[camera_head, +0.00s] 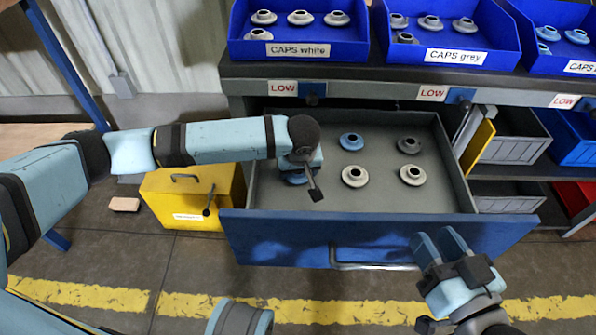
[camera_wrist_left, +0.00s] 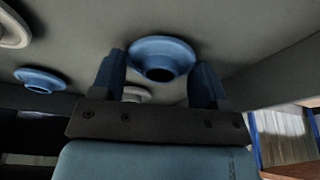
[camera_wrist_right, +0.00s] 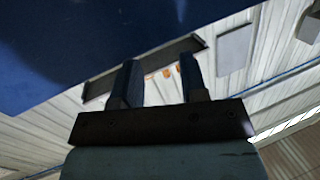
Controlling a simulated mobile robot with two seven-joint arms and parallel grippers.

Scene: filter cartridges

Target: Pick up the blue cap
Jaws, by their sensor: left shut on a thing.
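A blue cap (camera_head: 295,178) is at the left side of the open drawer (camera_head: 460,190), partly hidden under my left gripper (camera_head: 303,172). In the left wrist view this blue cap (camera_wrist_left: 162,52) is between the two fingers, and the left gripper (camera_wrist_left: 155,78) is shut on it. I cannot tell whether it touches the drawer floor. A second blue cap (camera_head: 351,141) lies further back in the drawer and also shows in the left wrist view (camera_wrist_left: 40,78). My right gripper (camera_head: 440,246) is open and empty in front of the drawer (camera_wrist_right: 157,75).
A dark grey cap (camera_head: 410,145) and two pale caps (camera_head: 355,177) (camera_head: 413,175) lie in the drawer. Blue bins of white caps (camera_head: 300,50) and grey caps (camera_head: 440,55) stand on the shelf above. A yellow box (camera_head: 165,210) stands left of the drawer.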

